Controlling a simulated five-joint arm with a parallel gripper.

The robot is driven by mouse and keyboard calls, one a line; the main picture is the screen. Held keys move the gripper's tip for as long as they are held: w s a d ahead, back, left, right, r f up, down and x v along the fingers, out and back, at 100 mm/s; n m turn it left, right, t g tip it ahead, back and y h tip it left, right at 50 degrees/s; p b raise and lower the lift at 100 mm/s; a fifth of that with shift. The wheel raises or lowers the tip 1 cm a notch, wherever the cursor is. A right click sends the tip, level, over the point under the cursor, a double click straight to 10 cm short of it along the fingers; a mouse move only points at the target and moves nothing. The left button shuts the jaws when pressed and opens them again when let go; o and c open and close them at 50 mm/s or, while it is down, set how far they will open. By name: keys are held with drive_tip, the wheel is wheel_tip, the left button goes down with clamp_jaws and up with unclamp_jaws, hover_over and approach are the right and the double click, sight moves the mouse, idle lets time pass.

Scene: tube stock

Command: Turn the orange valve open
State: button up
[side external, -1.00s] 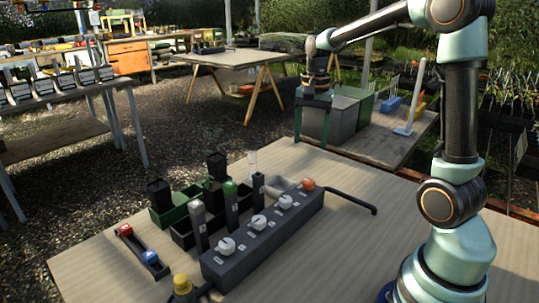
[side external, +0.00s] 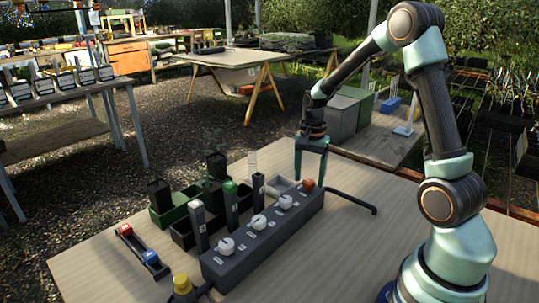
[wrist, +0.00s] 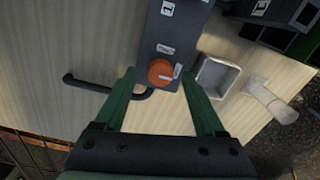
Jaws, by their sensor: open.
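The orange valve (side external: 309,184) is a round knob at the far right end of a dark grey block (side external: 262,240). In the wrist view the orange valve (wrist: 161,72) has a pale pointer mark on its right side. My gripper (side external: 311,172) is over that end of the block, pointing down. In the wrist view my gripper (wrist: 163,82) is open, with green fingers spread to either side of the valve and nothing between them held. I cannot tell how far the fingertips are above the knob.
Several white knobs (side external: 259,222) line the block. A black bent pipe (side external: 352,201) leaves its far end. A light grey tray (wrist: 216,79) sits beside the valve. Upright tubes (side external: 231,205) and dark pots (side external: 160,196) stand left of the block. The table's right side is clear.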

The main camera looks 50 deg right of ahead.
drive_tip(key=shift+f, duration=0.3)
clamp_jaws()
